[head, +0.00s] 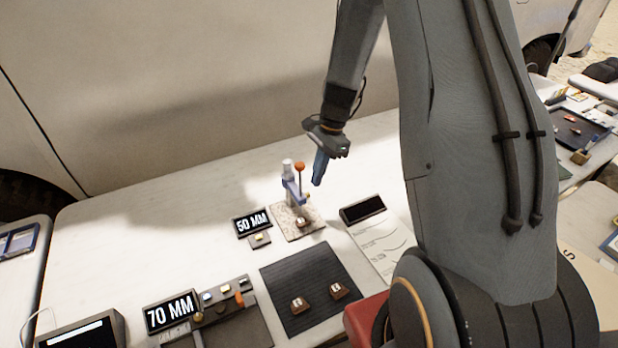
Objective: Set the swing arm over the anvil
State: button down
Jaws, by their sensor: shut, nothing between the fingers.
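A small measuring stand (287,170) with a pale post stands on a speckled base plate (284,226) near the back of the white table. Its blue swing arm (292,188) is on the post, with an orange knob (300,167) on top beside it. The anvil appears to be low at the front of the stand, where a small brown piece with a white mark (302,221) sits. I cannot tell whether the arm lies exactly over it. My gripper (318,182) is shut and empty, pointing down just right of the orange knob, apparently apart from it.
A "50 MM" display (252,222) stands left of the base plate. A dark mat (284,276) with two brown pieces lies in front. A dark display (362,209) and a paper sheet (384,246) are right. A "70 MM" display (171,313) stands front left.

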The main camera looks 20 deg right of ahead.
jog(key=b+v, duration=0.3)
jog(key=v, duration=0.7)
jog(key=shift+d, duration=0.3)
jog(key=shift+s, duration=0.1)
